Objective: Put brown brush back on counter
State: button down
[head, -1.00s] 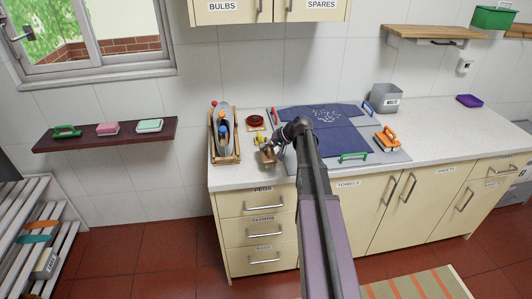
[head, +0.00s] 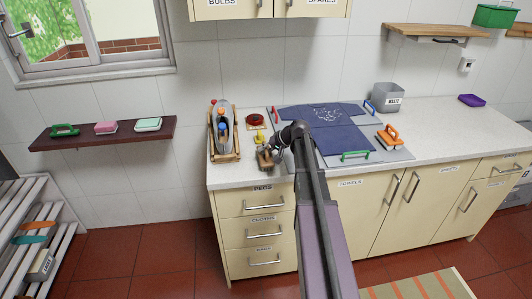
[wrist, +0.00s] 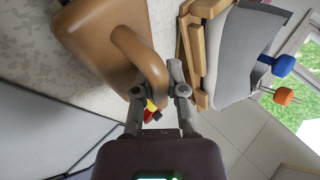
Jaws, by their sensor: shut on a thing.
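The brown brush (head: 265,159) is at the front edge of the counter (head: 450,133), left of the blue cloth. It has a looped handle and also fills the upper left of the wrist view (wrist: 95,42). My gripper (head: 274,153) is shut on the brush's handle; its fingers show beside the loop in the wrist view (wrist: 158,92). The speckled counter top shows behind the brush in the wrist view. I cannot tell whether the brush touches the counter. My arm hides part of the counter front.
A wooden-framed grey holder with coloured knobs (head: 223,132) stands close left of the brush. A yellow item (head: 259,137) and a dark red round item (head: 255,119) lie behind. An orange-handled brush (head: 388,137) is right of the blue cloth (head: 338,142). The counter's right end is mostly clear.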

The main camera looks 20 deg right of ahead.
jog(key=shift+f, duration=0.2)
jog(key=c, duration=0.7)
grip_release()
jog(key=shift+r, duration=0.1)
jog(key=shift+r, duration=0.1)
jog(key=shift+r, duration=0.1)
jog(key=shift+s+d+r+p, duration=0.3)
jog(key=shift+r+p, duration=0.15)
jog(key=shift+p, duration=0.1)
jog(key=shift+p+v, duration=3.55)
jog(key=shift+v, duration=1.8)
jog(key=shift+s+f, duration=0.1)
jog(key=shift+s, duration=0.05)
